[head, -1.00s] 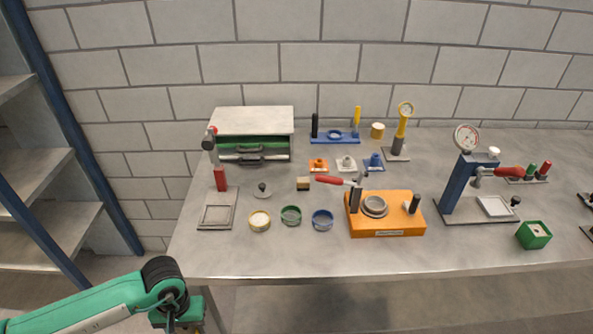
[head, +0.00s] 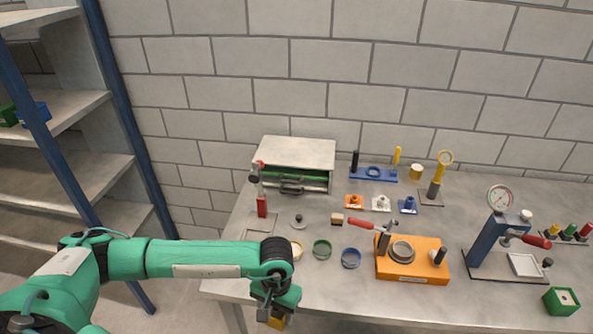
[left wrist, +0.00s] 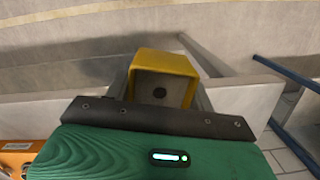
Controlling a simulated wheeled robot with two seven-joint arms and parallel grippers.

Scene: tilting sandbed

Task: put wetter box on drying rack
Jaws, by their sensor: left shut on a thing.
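My left gripper (head: 270,308) is at the front edge of the bench, low in the head view. It is shut on a yellow box (head: 278,322), which is mostly hidden below the green wrist there. In the left wrist view the yellow box (left wrist: 162,61) sits between the fingers, its open side showing a grey inside with a dark round spot. A grey shelf rack (head: 75,165) with blue posts stands at the left, likely the drying rack. A green box (head: 8,115) and a blue box (head: 34,113) stand on one of its shelves. My right gripper is not in view.
The grey bench (head: 330,292) carries an orange device (head: 412,270), several coloured rings, a drawer cabinet (head: 297,153), a blue press (head: 490,240) and a green box (head: 562,301). Lower shelf space on the rack looks clear. A blue post stands at the rack's front.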

